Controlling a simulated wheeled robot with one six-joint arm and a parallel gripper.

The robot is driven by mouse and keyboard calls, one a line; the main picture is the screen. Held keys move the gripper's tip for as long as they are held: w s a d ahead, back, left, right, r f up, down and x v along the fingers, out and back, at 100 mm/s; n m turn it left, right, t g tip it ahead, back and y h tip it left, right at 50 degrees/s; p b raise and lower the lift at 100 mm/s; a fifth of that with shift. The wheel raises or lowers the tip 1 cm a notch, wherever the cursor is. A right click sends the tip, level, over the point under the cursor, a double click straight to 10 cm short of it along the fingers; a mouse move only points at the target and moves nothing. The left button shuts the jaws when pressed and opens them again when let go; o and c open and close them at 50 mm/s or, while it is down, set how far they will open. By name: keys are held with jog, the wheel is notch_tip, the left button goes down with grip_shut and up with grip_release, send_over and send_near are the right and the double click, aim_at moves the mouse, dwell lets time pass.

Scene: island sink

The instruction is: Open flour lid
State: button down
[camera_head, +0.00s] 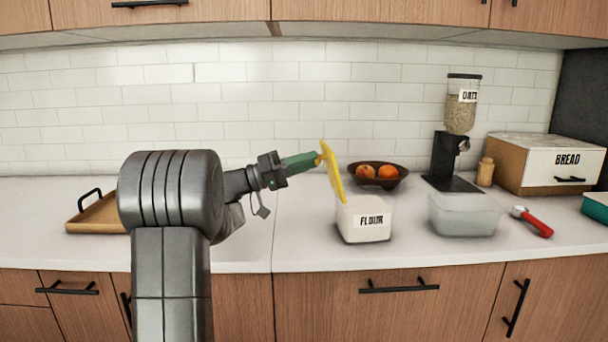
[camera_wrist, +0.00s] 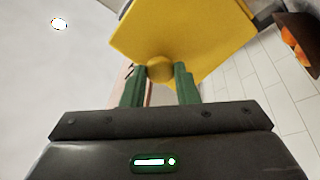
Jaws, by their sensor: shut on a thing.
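The flour container (camera_head: 364,228), a white box labelled FLOUR, stands on the counter in the middle of the head view. Its yellow lid (camera_head: 333,172) is tilted steeply, nearly upright, above the container's left side. I cannot tell whether the lid's lower edge touches the rim. My gripper (camera_head: 318,160) reaches in from the left with green fingers and is shut on the lid's round knob. In the wrist view, the yellow lid (camera_wrist: 185,38) fills the upper middle, and the knob (camera_wrist: 160,70) sits between the green fingertips.
A dark fruit bowl (camera_head: 378,183) stands behind the container. A clear empty tub (camera_head: 466,216), a red-handled tool (camera_head: 533,222), an oats dispenser (camera_head: 457,140) and a bread box (camera_head: 548,165) are to the right. A wooden tray (camera_head: 97,215) is at the left. The counter left of the container is clear.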

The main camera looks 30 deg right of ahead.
jog(key=shift+a+f+h+b, duration=0.15)
jog(key=shift+h+b, duration=0.15)
jog(key=shift+b, duration=0.1)
jog(key=c, duration=1.1)
grip_release()
jog(key=shift+w, duration=0.1)
jog(key=v, duration=0.7)
jog(key=shift+a+f, duration=0.15)
jog(key=shift+a, duration=0.05)
jog(key=shift+d, duration=0.15)
